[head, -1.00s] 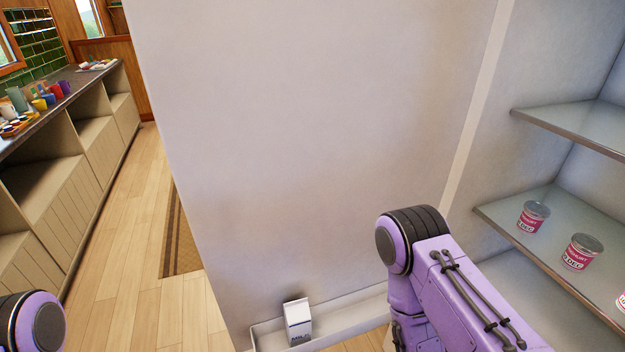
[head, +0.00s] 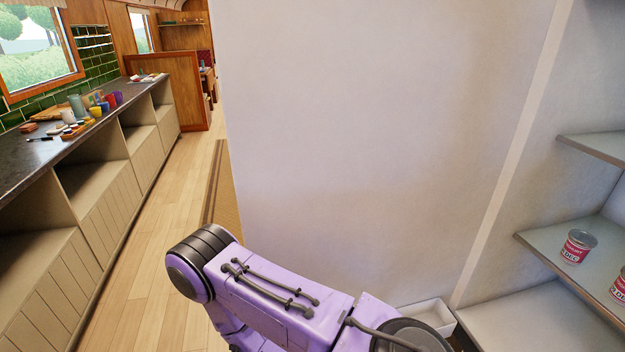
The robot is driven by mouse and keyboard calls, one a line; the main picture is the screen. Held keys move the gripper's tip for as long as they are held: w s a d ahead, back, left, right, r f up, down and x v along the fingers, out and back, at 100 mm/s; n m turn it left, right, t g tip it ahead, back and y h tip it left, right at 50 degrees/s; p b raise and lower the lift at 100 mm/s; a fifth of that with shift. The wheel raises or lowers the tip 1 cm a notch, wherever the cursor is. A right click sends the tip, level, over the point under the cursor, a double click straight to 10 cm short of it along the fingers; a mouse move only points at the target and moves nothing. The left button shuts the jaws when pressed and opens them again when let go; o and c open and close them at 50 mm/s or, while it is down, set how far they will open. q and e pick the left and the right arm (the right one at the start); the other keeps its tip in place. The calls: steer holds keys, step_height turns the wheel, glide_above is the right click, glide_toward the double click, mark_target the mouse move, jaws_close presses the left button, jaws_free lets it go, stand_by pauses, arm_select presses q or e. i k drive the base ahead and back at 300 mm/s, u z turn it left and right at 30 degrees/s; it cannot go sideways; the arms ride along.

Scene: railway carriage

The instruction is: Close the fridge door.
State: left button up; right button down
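The fridge door (head: 370,130) stands open, its pale inner face filling the middle of the head view. A low door bin (head: 432,312) runs along its bottom, mostly hidden behind my purple arm. The open fridge's inside is at the right, with grey shelves (head: 545,246) and a pale strip along the edge between door and inside. My arm, which looks like the right one, crosses in front of the door's lower part from the bottom right; I cannot tell if it touches the door. Neither gripper shows.
Red-labelled tins (head: 578,247) stand on a fridge shelf. On the left, a long counter (head: 30,165) with open cubbies holds cups (head: 97,110) and small paint pots. Wooden floor (head: 165,240) with a brown rug (head: 222,190) lies clear between counter and door.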

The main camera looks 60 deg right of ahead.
mark_target(369, 142)
steer(key=u, duration=0.1)
steer(key=i, duration=2)
steer(key=z, duration=1.55)
steer(key=i, duration=1.7)
steer(key=z, duration=2.85)
steer(key=k, duration=0.6)
steer(key=z, duration=0.85)
steer(key=i, duration=1.5)
